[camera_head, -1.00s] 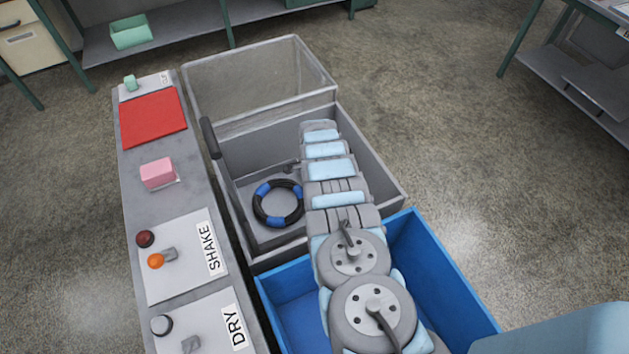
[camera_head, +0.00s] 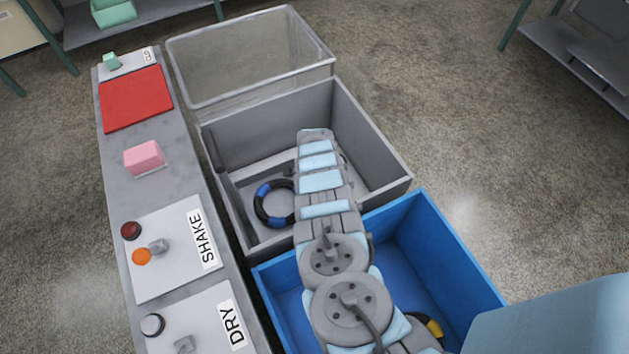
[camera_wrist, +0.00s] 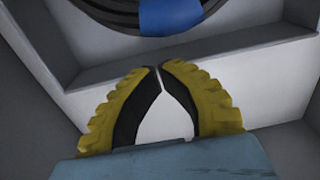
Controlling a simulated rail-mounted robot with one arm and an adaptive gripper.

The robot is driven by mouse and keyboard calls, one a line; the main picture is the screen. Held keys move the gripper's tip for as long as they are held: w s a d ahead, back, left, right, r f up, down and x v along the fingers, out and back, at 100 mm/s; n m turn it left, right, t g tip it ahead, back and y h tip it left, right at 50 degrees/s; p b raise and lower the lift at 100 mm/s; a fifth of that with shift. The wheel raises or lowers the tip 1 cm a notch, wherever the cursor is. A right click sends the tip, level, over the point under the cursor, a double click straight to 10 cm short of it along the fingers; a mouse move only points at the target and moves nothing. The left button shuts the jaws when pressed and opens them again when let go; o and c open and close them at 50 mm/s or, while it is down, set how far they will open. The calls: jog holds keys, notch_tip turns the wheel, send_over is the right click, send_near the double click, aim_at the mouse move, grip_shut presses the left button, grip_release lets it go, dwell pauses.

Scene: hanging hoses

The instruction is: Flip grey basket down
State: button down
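The grey basket (camera_head: 361,128) stands in the middle of the head view. It is open at the top, and a dark handle bar (camera_head: 213,150) lies along its left side. A black hose ring with blue bands (camera_head: 274,203) lies inside it. My gripper (camera_wrist: 158,68) shows in the wrist view with its yellow, black-lined fingertips meeting and nothing visible between them. The fingers point toward a pale ledge inside a grey box, with the blue-banded hose (camera_wrist: 170,16) just beyond. My arm hides the gripper and part of the basket's right side in the head view.
A clear tank (camera_head: 250,60) stands behind the basket and a blue bin (camera_head: 440,235) in front, with a yellow-banded ring (camera_head: 428,325) in it. A control panel (camera_head: 170,190) with knobs and SHAKE and DRY labels runs along the left.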

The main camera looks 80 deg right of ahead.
jog(key=shift+f+b, duration=2.3)
jog(key=shift+f, duration=0.55)
jog(key=shift+r, duration=0.15)
notch_tip(320, 180, up, 14)
jog(key=p, duration=0.7)
